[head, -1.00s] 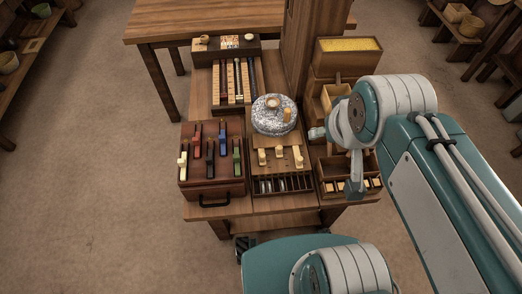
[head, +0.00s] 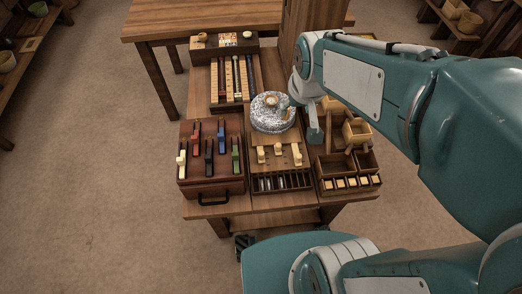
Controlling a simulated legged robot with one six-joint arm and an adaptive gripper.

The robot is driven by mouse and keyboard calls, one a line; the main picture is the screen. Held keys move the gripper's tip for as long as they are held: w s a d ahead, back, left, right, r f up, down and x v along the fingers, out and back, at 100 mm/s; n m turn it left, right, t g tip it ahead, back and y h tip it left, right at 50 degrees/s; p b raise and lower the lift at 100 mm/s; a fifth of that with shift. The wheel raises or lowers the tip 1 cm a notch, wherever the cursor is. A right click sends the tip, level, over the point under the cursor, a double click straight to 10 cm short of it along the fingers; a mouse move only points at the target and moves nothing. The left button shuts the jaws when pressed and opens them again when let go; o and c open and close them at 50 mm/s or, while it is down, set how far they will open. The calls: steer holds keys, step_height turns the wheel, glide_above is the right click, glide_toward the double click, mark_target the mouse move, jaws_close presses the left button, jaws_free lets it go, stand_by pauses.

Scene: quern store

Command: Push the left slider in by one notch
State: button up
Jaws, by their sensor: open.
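Three pale wooden sliders stand side by side on a wooden board: the left slider (head: 262,154), the middle slider (head: 278,149) and the right slider (head: 297,154). The left and right ones look slightly nearer the front than the middle one. Single notches are too small to make out. My gripper (head: 314,134) is open and points down, to the right of the round grey quern stone (head: 268,116) and behind and right of the right slider. It appears apart from the left slider. My arm hides part of the bench's right side.
A dark red box (head: 207,185) with several coloured levers stands left of the sliders. A slatted tray (head: 282,182) lies in front. Wooden bins (head: 347,171) stand close to my gripper at right. A rack of rods (head: 230,84) lies behind.

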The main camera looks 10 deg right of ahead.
steer(key=w+a+f+g, duration=0.25)
steer(key=w+f, duration=0.35)
steer(key=f, duration=0.4)
steer(key=n, duration=0.1)
glide_above(261, 152)
step_height(261, 152, down, 12)
steer(key=shift+g, duration=0.45)
step_height(261, 152, down, 11)
jaws_close()
